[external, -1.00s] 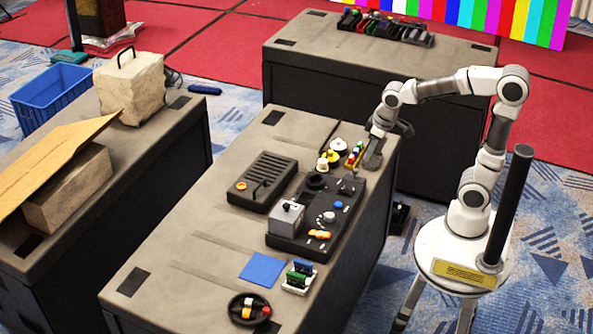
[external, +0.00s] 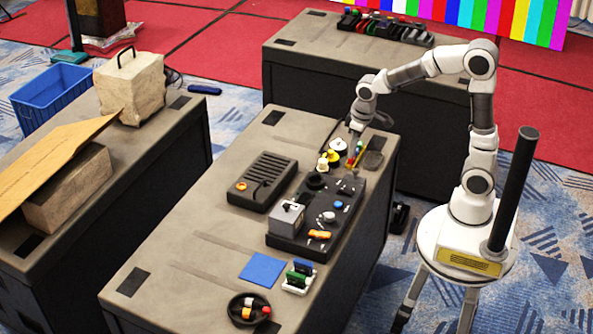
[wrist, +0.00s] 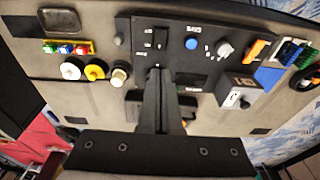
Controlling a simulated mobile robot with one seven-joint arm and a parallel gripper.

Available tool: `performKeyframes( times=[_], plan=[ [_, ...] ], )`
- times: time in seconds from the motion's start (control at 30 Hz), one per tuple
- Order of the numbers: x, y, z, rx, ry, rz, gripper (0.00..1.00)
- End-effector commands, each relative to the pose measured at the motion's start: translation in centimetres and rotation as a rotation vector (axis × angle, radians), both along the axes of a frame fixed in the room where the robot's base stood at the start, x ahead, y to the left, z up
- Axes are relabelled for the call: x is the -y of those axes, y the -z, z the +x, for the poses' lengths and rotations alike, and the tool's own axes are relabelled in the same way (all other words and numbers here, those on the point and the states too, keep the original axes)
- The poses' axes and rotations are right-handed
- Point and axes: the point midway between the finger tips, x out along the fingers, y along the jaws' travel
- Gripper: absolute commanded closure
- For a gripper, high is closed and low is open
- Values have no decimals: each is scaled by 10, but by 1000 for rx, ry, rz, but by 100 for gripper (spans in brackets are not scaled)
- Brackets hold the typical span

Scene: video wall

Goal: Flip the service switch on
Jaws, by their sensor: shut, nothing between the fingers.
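A black control panel (external: 281,242) lies on the grey-brown bench. In the wrist view the panel (wrist: 205,72) carries a black switch plate (wrist: 160,36) with a small upright rocker or lever, its label too small to read. A grey box (external: 285,218) with a dark toggle stands on the panel; it also shows in the wrist view (wrist: 238,95). Which one is the service switch I cannot tell for certain. My gripper (external: 353,163) is shut and empty, pointing down by the panel's far end. In the wrist view its fingertips (wrist: 158,70) appear just below the switch plate, contact unclear.
The panel also has a blue button (wrist: 192,43), a knob (wrist: 224,50) and an orange handle (wrist: 257,49). Yellow and white round pieces (wrist: 95,69) and a coloured block strip (wrist: 68,48) sit beside the gripper. A black slotted unit (external: 262,182) lies left of the panel.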

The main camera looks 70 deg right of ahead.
Motion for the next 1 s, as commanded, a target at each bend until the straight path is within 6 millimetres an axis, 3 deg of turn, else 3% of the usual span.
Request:
performKeyframes(
  times=[0.4, 0.6, 0.8, 1.0],
  plan=[
    [0, 85, 11, -6, 1, 0, 100],
    [0, 117, 17, -4, 0, 0, 100],
    [0, 132, 20, -2, 0, 0, 100],
    [0, 133, 21, 0, 0, 0, 100]
  ],
)
